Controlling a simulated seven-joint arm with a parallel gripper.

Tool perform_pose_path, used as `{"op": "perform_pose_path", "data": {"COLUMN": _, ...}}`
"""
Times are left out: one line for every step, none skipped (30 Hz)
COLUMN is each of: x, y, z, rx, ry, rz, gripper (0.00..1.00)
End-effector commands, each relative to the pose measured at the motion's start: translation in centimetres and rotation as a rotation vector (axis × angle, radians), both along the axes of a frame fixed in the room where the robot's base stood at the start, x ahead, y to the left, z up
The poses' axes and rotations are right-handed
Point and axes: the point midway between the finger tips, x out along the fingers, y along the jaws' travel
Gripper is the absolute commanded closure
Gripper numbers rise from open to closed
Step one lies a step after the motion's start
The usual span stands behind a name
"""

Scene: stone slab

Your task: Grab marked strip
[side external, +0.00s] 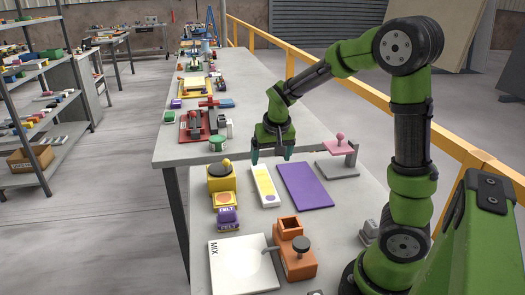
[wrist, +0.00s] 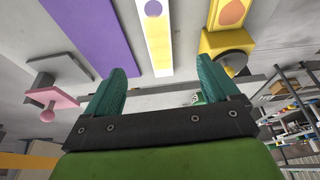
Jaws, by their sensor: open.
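The marked strip (side external: 265,184) is a long white bar with a yellow face and a purple dot near its closer end. It lies flat on the stone slab beside a purple sheet. My gripper (side external: 272,155) is open and empty, fingers pointing down, near the far end of the strip. In the wrist view the strip (wrist: 158,45) runs from the top edge down to between the two fingertips of my gripper (wrist: 162,72), apart from both. I cannot tell the exact height of the fingertips over the slab.
The purple sheet (side external: 304,185) lies right of the strip. A yellow block with a knob (side external: 221,178) and a purple-and-yellow felt block (side external: 227,216) stand left. A pink-knobbed stand (side external: 338,148) is right. An orange fixture (side external: 293,250) and white MIX plate (side external: 242,264) are nearer.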

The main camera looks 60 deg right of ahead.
Motion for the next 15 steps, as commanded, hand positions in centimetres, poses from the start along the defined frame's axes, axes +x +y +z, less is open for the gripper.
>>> {"op": "perform_pose_path", "data": {"x": 0.6, "y": -1.4, "z": 0.3, "rx": -0.032, "ry": -0.010, "rz": -0.023, "gripper": 0.12}}
{"op": "perform_pose_path", "data": {"x": 1.0, "y": -1.9, "z": 0.7, "rx": -0.045, "ry": -0.024, "rz": -0.035, "gripper": 0.12}}
{"op": "perform_pose_path", "data": {"x": 1.2, "y": -2.0, "z": 0.8, "rx": -0.049, "ry": -0.036, "rz": -0.041, "gripper": 0.12}}
{"op": "perform_pose_path", "data": {"x": 1.2, "y": -2.0, "z": 0.5, "rx": -0.048, "ry": -0.036, "rz": -0.044, "gripper": 0.12}}
{"op": "perform_pose_path", "data": {"x": 1.3, "y": -2.1, "z": 0.2, "rx": -0.047, "ry": -0.037, "rz": -0.048, "gripper": 0.12}}
{"op": "perform_pose_path", "data": {"x": 1.4, "y": -2.3, "z": -0.4, "rx": -0.046, "ry": -0.035, "rz": -0.050, "gripper": 0.12}}
{"op": "perform_pose_path", "data": {"x": 1.5, "y": -2.4, "z": -0.9, "rx": -0.045, "ry": -0.035, "rz": -0.051, "gripper": 0.12}}
{"op": "perform_pose_path", "data": {"x": 1.6, "y": -2.6, "z": -1.5, "rx": -0.045, "ry": -0.034, "rz": -0.053, "gripper": 0.12}}
{"op": "perform_pose_path", "data": {"x": 1.8, "y": -2.8, "z": -2.4, "rx": -0.044, "ry": -0.033, "rz": -0.053, "gripper": 0.12}}
{"op": "perform_pose_path", "data": {"x": 2.1, "y": -3.0, "z": -3.0, "rx": -0.044, "ry": -0.033, "rz": -0.052, "gripper": 0.12}}
{"op": "perform_pose_path", "data": {"x": 2.2, "y": -3.2, "z": -3.6, "rx": -0.044, "ry": -0.033, "rz": -0.052, "gripper": 0.12}}
{"op": "perform_pose_path", "data": {"x": 2.5, "y": -3.4, "z": -4.4, "rx": -0.043, "ry": -0.032, "rz": -0.053, "gripper": 0.12}}
{"op": "perform_pose_path", "data": {"x": 2.6, "y": -3.6, "z": -5.1, "rx": -0.044, "ry": -0.033, "rz": -0.053, "gripper": 0.12}}
{"op": "perform_pose_path", "data": {"x": 2.9, "y": -3.7, "z": -5.6, "rx": -0.043, "ry": -0.033, "rz": -0.051, "gripper": 0.12}}
{"op": "perform_pose_path", "data": {"x": 3.1, "y": -4.0, "z": -6.4, "rx": -0.043, "ry": -0.033, "rz": -0.052, "gripper": 0.12}}
